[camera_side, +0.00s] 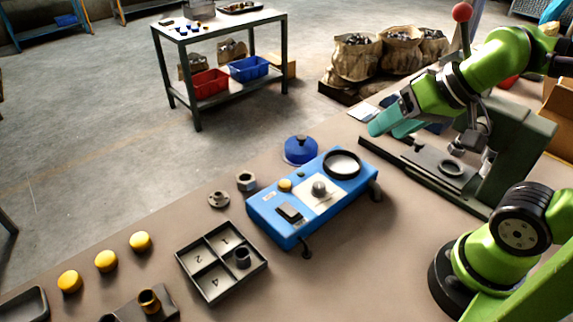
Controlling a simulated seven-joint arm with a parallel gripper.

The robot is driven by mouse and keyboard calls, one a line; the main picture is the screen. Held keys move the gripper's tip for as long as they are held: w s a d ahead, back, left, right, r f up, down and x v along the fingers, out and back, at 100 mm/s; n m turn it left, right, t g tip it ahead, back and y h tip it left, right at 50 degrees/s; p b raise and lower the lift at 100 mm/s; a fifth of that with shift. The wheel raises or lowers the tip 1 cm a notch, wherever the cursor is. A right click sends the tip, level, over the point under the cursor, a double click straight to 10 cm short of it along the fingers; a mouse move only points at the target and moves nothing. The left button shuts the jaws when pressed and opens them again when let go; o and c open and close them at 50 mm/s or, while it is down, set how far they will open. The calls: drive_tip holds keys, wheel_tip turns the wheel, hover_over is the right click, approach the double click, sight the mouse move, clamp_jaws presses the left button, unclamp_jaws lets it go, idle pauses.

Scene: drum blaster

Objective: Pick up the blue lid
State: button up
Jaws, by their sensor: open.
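The blue lid (300,149) is a round, domed piece with a small knob on top. It lies on the brown table, just behind the blue machine box (312,197). The box has a round dark-rimmed opening (343,164) at its right end and a knob and switch on its top. My gripper (385,127), with teal fingers, is open and empty. It hangs above the table to the right of the blue lid, apart from it. The tips are partly seen side-on.
A dark press with a red-balled lever (462,12) stands at the right under my arm. A divided tray (221,261), several yellow caps (106,261), a hex nut (246,181) and a flanged part (218,199) lie left.

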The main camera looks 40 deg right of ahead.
idle(0.4)
drive_tip(key=m+g+h, duration=0.2)
drive_tip(key=m+g, duration=0.1)
drive_tip(key=g, duration=0.4)
hover_over(301, 137)
wheel_tip(301, 137, down, 5)
wheel_tip(301, 137, up, 2)
drive_tip(key=shift+m, duration=0.3)
wheel_tip(301, 137, down, 17)
drive_tip(key=shift+r, duration=0.15)
clamp_jaws()
